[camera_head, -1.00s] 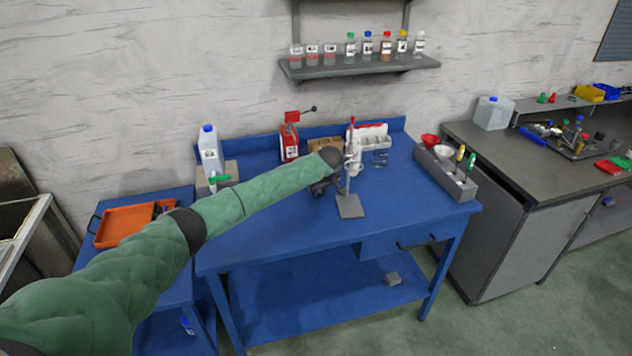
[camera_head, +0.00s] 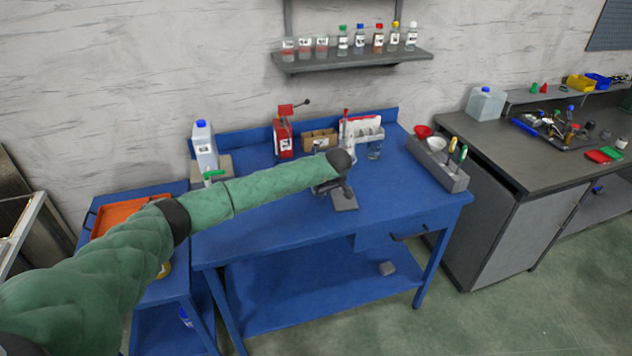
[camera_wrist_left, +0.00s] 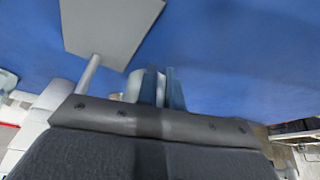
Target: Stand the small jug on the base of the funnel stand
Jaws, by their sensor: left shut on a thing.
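The funnel stand's grey base plate (camera_head: 344,202) lies flat near the middle of the blue table; in the left wrist view the plate (camera_wrist_left: 112,28) and its thin rod (camera_wrist_left: 88,74) show at upper left. In the head view my arm's dark wrist covers much of the rod. My left gripper (camera_head: 345,188) is beside the rod, by the back of the base plate. It is shut on a pale thing (camera_wrist_left: 134,86), apparently the small jug, mostly hidden by the gripper. I cannot tell whether it touches the plate. My right gripper is out of view.
Behind stand a red press (camera_head: 284,138), a cardboard box (camera_head: 319,137), a white rack (camera_head: 361,127) and a clear beaker (camera_head: 374,151). A grey caddy (camera_head: 440,172) with funnels is at right. The table's front left is clear.

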